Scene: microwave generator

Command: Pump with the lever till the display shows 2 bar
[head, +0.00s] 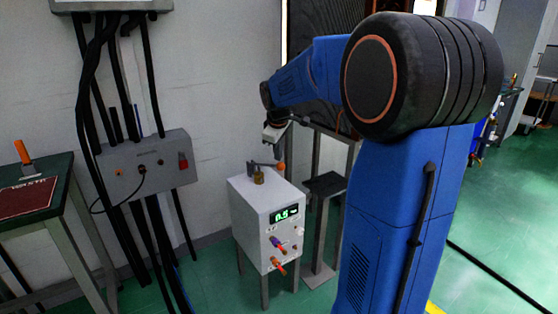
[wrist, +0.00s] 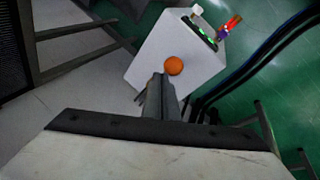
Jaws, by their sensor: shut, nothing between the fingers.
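The white generator box (head: 258,212) stands on legs in the middle of the head view. Its green display (head: 287,213) appears to read 0.5. On its top a dark lever (head: 265,164) sits on a brass post (head: 259,176) and ends in an orange knob (head: 281,168). My gripper (head: 278,153) is above the box near the knob end. In the wrist view my gripper (wrist: 160,80) is shut and empty, with its fingertips beside the orange knob (wrist: 173,66). The lever bar is hidden there by the fingers. I cannot tell whether they touch the knob.
A grey wall box (head: 146,168) with thick black cables is left of the generator. A green-topped table (head: 62,172) with an orange-handled tool stands further left. A dark stand (head: 325,184) is close to the generator's right side. Green floor (head: 500,230) is open at right.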

